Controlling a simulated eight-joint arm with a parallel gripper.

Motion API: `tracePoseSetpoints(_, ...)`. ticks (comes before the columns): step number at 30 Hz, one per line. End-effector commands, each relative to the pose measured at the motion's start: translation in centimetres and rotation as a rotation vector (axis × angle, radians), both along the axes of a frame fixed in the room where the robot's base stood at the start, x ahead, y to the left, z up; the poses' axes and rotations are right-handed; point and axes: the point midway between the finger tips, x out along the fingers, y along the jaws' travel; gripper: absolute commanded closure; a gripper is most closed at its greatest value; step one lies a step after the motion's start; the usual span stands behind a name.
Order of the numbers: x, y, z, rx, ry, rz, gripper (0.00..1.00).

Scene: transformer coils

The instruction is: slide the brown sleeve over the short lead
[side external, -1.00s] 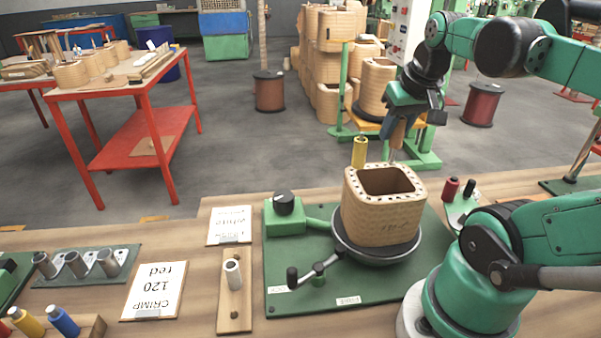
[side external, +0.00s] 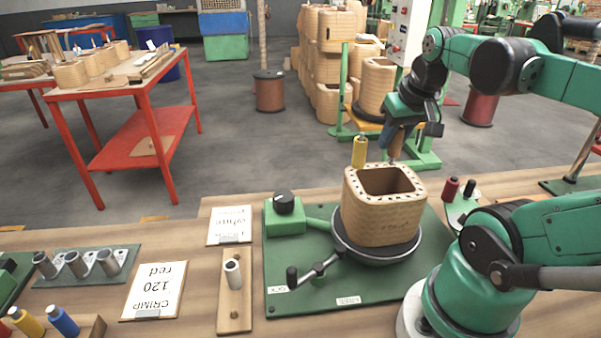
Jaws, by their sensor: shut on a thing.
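The coil (side external: 383,212) is a tan wrapped block with a square opening, seated on a dark round turntable (side external: 350,250). A yellow sleeve (side external: 359,152) stands upright at its back left corner. My gripper (side external: 403,128) is above the coil's back edge and shut on the brown sleeve (side external: 397,139). The brown sleeve points downward with a slight tilt. A thin metallic piece, seemingly the short lead (side external: 394,158), shows just below the sleeve. At this size I cannot tell whether the sleeve is around the lead or only above it.
A green plate (side external: 285,255) bears the turntable, a knob box (side external: 284,215) and a crank (side external: 318,268). Red and black spools (side external: 451,188) stand at right. A wooden holder with a grey tube (side external: 233,272), cards and metal tubes (side external: 76,264) lie left.

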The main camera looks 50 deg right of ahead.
Motion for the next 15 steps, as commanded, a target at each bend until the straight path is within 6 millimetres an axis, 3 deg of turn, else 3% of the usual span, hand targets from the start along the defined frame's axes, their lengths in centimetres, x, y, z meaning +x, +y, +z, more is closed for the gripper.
tracePoseSetpoints(12,-0.01,0.01,-0.50,0.000,0.000,0.000,1.00)
tracePoseSetpoints(13,0.00,0.00,-0.50,0.000,0.000,0.000,0.68)
tracePoseSetpoints(15,0.00,0.00,-0.50,0.000,0.000,0.000,0.48)
